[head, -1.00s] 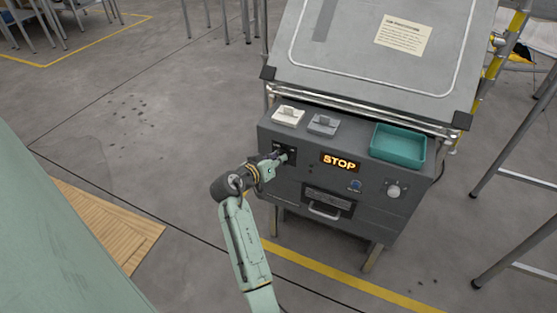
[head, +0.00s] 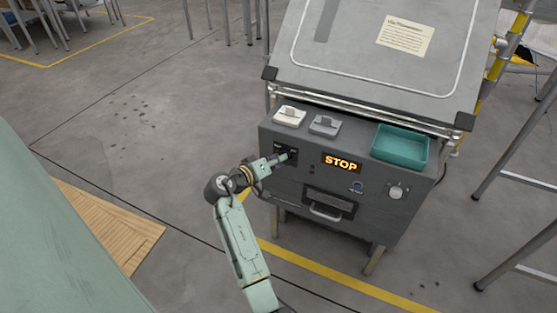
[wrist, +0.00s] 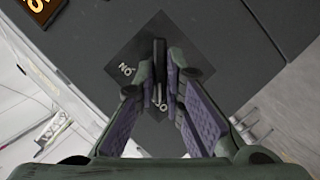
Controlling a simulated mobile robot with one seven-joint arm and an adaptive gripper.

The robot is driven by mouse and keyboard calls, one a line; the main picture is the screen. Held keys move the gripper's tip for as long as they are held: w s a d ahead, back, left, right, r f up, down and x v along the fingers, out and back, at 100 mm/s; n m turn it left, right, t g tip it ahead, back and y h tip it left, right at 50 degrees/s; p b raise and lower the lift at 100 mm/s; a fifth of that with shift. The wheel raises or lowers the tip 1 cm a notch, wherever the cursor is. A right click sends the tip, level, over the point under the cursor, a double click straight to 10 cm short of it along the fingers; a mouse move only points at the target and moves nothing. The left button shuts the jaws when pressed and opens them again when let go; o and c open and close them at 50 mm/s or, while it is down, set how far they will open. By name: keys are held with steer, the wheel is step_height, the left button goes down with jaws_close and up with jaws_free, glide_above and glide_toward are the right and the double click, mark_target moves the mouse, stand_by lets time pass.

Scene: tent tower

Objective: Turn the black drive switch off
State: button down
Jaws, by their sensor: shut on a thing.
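The black drive switch (wrist: 159,60) stands on a dark square plate with white lettering in the wrist view. Part of the lettering is hidden by my fingers. In the head view the switch's dark plate (head: 279,148) is at the left of the grey cabinet's front, mostly behind my gripper (head: 290,156). In the wrist view my gripper (wrist: 164,82) has its two fingers on either side of the switch lever, shut on it. The cabinet's lit display (head: 341,163) reads STOP.
The grey cabinet (head: 290,187) also carries a white switch block (head: 289,115), a grey one (head: 324,125), a teal tray (head: 400,146), a round knob (head: 396,192) and a drawer handle (head: 325,212). Metal legs stand at the right.

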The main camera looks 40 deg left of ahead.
steer(key=shift+w+d+r, duration=0.15)
steer(key=shift+w+d, duration=0.05)
steer(key=shift+w, duration=0.05)
steer(key=c, duration=1.7)
jaws_free()
steer(key=shift+s+a, duration=0.1)
steer(key=v, duration=1.2)
